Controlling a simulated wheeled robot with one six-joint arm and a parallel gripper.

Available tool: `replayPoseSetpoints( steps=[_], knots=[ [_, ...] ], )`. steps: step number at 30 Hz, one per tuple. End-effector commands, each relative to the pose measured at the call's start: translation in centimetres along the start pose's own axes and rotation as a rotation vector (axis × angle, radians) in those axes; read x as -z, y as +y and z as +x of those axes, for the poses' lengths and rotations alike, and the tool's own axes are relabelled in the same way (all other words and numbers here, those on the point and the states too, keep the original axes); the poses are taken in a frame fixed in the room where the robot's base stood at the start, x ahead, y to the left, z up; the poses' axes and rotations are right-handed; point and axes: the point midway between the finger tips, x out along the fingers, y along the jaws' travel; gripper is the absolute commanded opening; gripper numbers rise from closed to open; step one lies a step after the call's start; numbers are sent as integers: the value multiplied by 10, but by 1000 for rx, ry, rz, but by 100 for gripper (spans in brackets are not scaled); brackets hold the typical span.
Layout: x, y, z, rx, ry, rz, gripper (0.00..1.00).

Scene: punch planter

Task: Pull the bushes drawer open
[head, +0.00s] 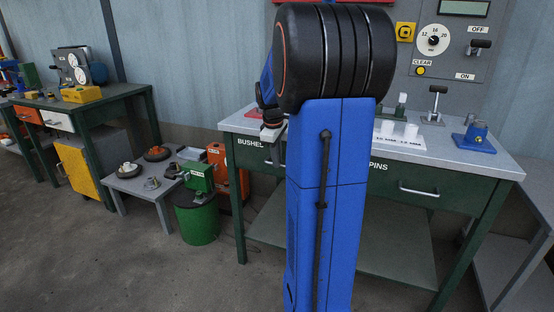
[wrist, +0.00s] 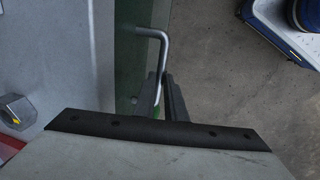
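The bushes drawer (head: 249,158) is a green front under the left part of the grey workbench top, labelled "BUSHES", and looks shut. My arm hides its right part. In the wrist view its green front (wrist: 128,70) runs beside the bench top, with a silver bar handle (wrist: 164,48) standing out from it. My gripper (wrist: 161,78) has its two dark fingers at the handle, one on each side of the bar. A narrow gap shows between the fingers, and I see no clear grip. In the head view the gripper is mostly hidden by the arm.
The pins drawer (head: 420,191) is shut on the right. A hex nut (wrist: 17,111) lies on the bench top near its edge. A green bin (head: 196,218) and a low grey table (head: 140,187) stand to the left. The floor in front is clear.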

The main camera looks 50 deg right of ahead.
Motion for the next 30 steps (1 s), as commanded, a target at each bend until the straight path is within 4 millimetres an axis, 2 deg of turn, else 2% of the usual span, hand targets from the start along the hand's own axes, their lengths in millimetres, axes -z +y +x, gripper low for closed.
replayPoseSetpoints(
  steps=[8,14,30],
  knots=[
    [0,-7,-2,-1,1,-1,0],
    [0,-34,-8,-2,2,-2,0],
    [1,-169,-35,-2,3,-5,0]
  ],
)
